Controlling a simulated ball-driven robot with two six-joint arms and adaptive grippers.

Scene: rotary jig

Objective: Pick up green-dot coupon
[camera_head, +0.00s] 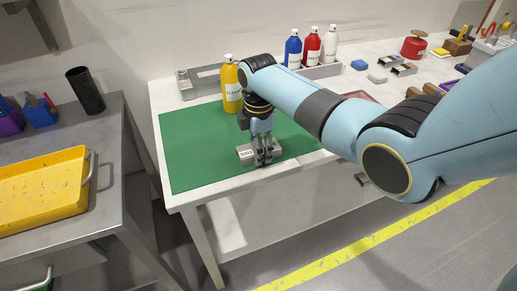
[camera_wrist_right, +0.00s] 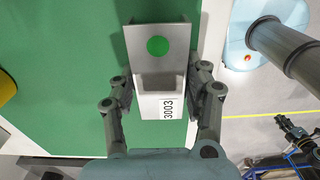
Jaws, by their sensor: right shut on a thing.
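The green-dot coupon (camera_wrist_right: 160,68) is a grey metal piece with a green dot on top and a white label reading 3003. It lies on the green mat (camera_head: 190,150) near the table's front edge, and its labelled end (camera_head: 246,154) shows in the head view. My right gripper (camera_head: 262,152) reaches down onto it from above. In the right wrist view, the right gripper's fingers (camera_wrist_right: 160,92) are shut on both sides of the coupon. In the head view the dot is hidden by the gripper. My left gripper is in neither view.
A yellow bottle (camera_head: 232,88) stands at the mat's back edge, close to my right wrist. Blue, red and white bottles (camera_head: 312,47) stand behind in a grey rack. A yellow tray (camera_head: 40,185) rests on the left bench. The mat's left part is clear.

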